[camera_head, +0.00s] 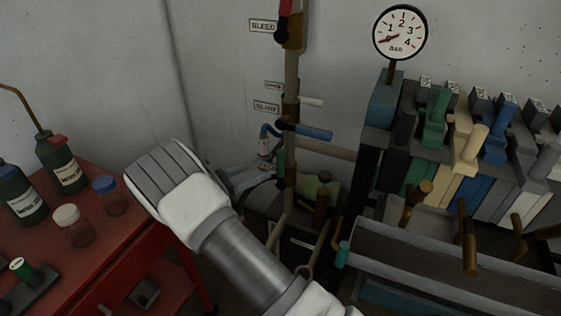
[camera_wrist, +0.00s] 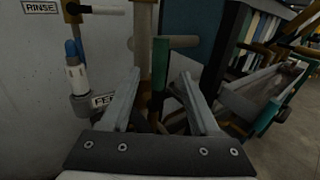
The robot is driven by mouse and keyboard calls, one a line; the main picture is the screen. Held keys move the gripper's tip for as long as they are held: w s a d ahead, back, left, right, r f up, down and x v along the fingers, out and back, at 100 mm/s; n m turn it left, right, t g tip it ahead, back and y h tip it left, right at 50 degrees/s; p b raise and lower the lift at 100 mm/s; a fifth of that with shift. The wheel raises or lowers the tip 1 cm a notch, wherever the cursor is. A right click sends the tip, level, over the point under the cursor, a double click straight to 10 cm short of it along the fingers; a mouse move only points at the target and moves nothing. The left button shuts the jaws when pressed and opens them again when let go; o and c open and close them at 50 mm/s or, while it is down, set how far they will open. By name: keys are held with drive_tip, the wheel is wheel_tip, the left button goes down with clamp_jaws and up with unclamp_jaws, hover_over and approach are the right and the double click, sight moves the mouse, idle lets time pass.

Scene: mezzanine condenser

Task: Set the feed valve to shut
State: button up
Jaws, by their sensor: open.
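A small green piece (camera_head: 280,162) that looks like the same handle shows in the head view beside the pipe. The label starting "FEE" (camera_wrist: 103,100) is partly hidden by my left finger. My gripper (camera_wrist: 158,82) is open and empty, its fingers spread either side of the green upright part, which appears beyond the tips. I cannot tell any contact. In the head view my gripper (camera_head: 262,177) is largely hidden behind my wrist.
A blue lever (camera_head: 308,131) and a white lever (camera_head: 311,101) sit higher on the pipe; a red lever (camera_head: 285,6) tops it. A pressure gauge (camera_head: 400,33) and manifold (camera_head: 430,140) stand right. A red cart (camera_head: 90,235) with bottles stands left. A blue-tipped white fitting (camera_wrist: 76,75) is near my left finger.

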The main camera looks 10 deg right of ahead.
sight(281, 161)
drive_tip(key=x, duration=0.8)
drive_tip(key=shift+c, duration=0.2)
clamp_jaws()
drive_tip(key=shift+f, duration=0.1)
idle(1.0)
